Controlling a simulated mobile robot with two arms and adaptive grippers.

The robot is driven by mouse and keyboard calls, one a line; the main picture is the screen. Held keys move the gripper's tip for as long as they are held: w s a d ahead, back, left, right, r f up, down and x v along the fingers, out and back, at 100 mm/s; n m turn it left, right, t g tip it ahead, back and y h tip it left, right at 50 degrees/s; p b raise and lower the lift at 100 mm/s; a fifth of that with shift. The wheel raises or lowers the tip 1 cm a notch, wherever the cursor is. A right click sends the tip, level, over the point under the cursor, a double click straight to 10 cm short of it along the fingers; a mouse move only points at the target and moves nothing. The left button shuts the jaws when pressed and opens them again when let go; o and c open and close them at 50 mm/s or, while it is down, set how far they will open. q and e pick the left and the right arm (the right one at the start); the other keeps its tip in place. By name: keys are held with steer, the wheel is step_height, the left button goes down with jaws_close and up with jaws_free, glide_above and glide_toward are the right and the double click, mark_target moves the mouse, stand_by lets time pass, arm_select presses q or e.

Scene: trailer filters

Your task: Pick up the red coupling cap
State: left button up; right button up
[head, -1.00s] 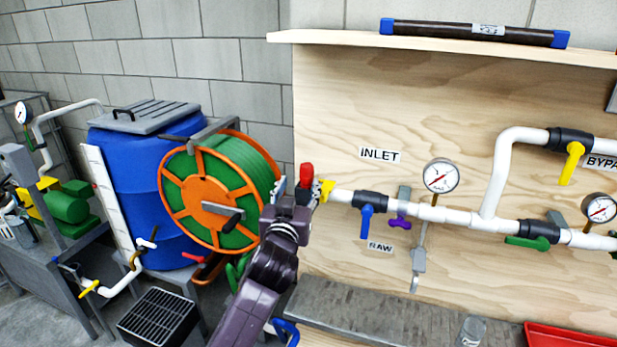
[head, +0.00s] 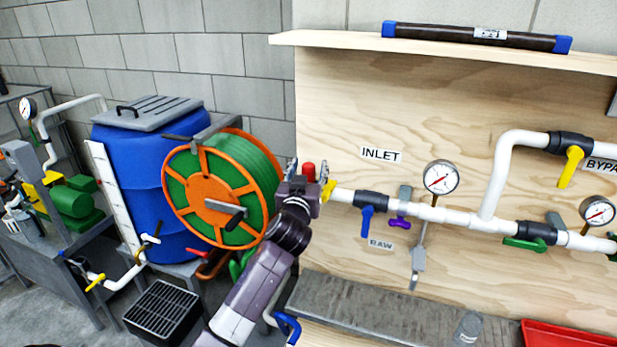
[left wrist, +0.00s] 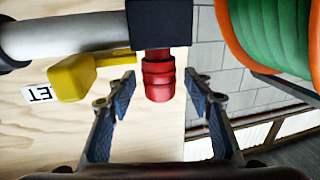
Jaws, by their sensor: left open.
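The red coupling cap (head: 308,171) sits at the left end of the white inlet pipe, beside a yellow handle (head: 328,190). In the left wrist view the ribbed red cap (left wrist: 158,78) is attached to a black fitting (left wrist: 158,24). My left gripper (head: 306,184) is at the cap and hides part of it in the head view. In the left wrist view my left gripper (left wrist: 160,88) is open, with one finger on each side of the cap and a visible gap to both. My right gripper is not in view.
The green hose reel (head: 222,190) with orange rims stands just left of my left gripper. A wooden panel (head: 400,110) with white pipes, gauges and coloured valve handles is behind and right. A grey bench top (head: 385,312) and red tray (head: 565,335) lie below.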

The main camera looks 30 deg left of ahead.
arm_select(q)
steer(key=shift+c, duration=0.3)
steer(key=c, duration=1.2)
